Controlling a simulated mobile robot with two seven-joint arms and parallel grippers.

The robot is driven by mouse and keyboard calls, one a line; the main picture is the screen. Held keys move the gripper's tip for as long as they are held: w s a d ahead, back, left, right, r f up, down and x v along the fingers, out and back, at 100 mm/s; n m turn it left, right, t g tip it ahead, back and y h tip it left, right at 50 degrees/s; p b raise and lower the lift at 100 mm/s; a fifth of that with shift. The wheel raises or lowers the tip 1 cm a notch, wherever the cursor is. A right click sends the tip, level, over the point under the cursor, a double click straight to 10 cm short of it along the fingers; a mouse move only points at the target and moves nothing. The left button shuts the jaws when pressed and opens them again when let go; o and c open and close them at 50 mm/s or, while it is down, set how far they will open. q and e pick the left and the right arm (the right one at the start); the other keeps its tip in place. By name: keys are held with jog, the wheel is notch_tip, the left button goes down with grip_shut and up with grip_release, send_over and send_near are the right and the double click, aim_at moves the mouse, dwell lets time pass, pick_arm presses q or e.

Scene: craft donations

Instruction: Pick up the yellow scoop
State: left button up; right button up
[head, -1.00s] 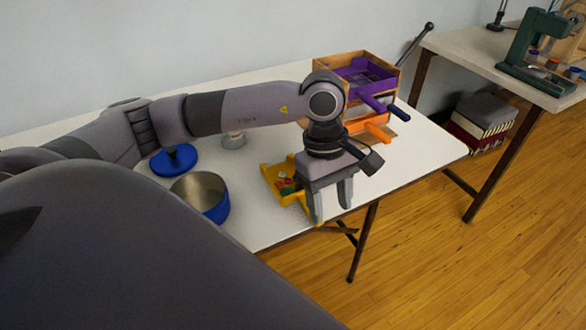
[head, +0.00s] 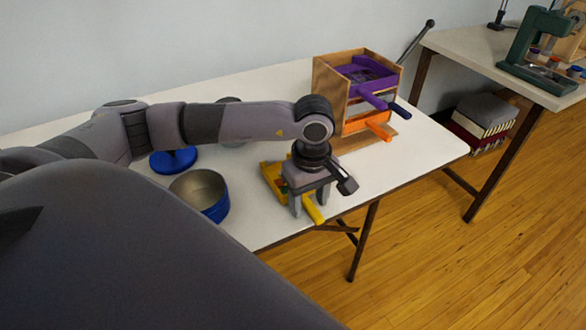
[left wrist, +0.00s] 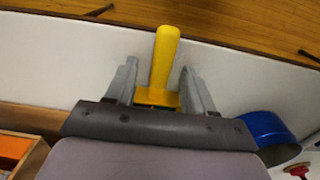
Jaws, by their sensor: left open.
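The yellow scoop (head: 271,173) lies on the white table near its front edge, with its handle (head: 314,210) pointing to the front edge. My left gripper (head: 309,204) is open above the scoop and hides much of its pan. In the left wrist view the yellow handle (left wrist: 164,58) shows between the two open fingers (left wrist: 160,70), with a gap on each side. Neither finger is seen gripping it. Small coloured bits in the pan are mostly hidden now. My right gripper is not in view.
A blue-sided metal pot (head: 214,208) and a blue lid (head: 174,160) are left of the scoop. A wooden rack (head: 327,92) with a purple scoop (head: 365,72) and an orange scoop (head: 367,122) stands behind it to the right. The table's right end is clear.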

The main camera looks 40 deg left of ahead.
pick_arm(q)
grip_shut()
jog(key=shift+r, duration=0.15)
